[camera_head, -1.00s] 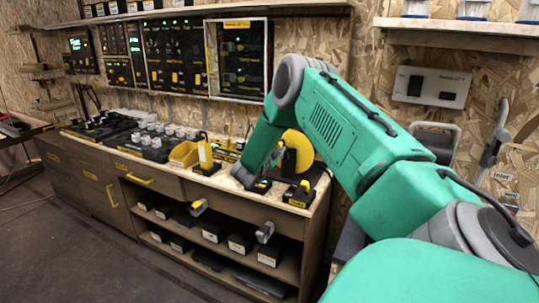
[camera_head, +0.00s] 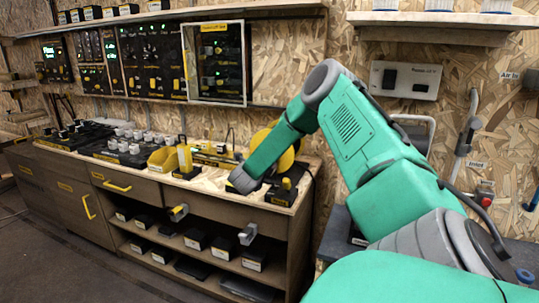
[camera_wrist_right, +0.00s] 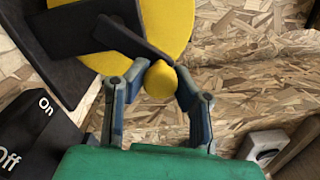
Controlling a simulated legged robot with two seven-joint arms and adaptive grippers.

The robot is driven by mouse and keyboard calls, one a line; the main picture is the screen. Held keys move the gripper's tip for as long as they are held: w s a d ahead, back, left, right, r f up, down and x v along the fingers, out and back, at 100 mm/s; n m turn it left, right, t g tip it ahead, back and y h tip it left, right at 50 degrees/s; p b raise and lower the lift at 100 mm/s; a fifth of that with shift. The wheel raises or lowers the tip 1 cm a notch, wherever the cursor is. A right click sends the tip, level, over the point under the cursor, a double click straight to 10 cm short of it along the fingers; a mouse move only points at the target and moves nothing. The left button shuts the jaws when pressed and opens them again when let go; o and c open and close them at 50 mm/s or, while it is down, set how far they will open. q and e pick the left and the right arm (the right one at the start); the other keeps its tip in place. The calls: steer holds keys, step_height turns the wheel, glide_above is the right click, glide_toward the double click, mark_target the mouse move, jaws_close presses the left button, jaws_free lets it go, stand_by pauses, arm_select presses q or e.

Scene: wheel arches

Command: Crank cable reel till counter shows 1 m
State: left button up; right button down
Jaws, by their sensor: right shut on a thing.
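The cable reel (camera_head: 262,143) is a yellow disc on a black stand at the right end of the workbench, partly hidden behind my right arm. In the right wrist view the yellow reel (camera_wrist_right: 178,22) fills the top, with a black crank arm (camera_wrist_right: 132,38) across it. The crank ends in a yellow knob (camera_wrist_right: 160,79). My right gripper (camera_wrist_right: 158,88) is shut on this knob, one finger on each side. In the head view my right forearm hides the gripper's fingers. I cannot make out the counter's reading. My left gripper is not in view.
A black box marked On and Off (camera_wrist_right: 35,135) stands left of my right gripper in the wrist view. A yellow bin (camera_head: 163,159) and black modules with white knobs (camera_head: 123,148) are on the bench. Black panels hang on the wall behind.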

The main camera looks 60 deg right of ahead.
steer(key=shift+s+f+m+b, duration=0.3)
steer(key=shift+f+m+b, duration=0.25)
steer(key=shift+m, duration=0.3)
steer(key=shift+s+f+m+b, duration=0.25)
steer(key=shift+f+m+b, duration=0.3)
steer(key=shift+m, duration=0.3)
steer(key=shift+a, duration=0.1)
steer(key=shift+r, duration=0.1)
steer(key=c, duration=1.3)
jaws_free()
steer(key=shift+w, duration=0.1)
steer(key=shift+r, duration=0.1)
steer(key=a, duration=0.8)
steer(key=s+a, duration=0.1)
steer(key=a, duration=0.3)
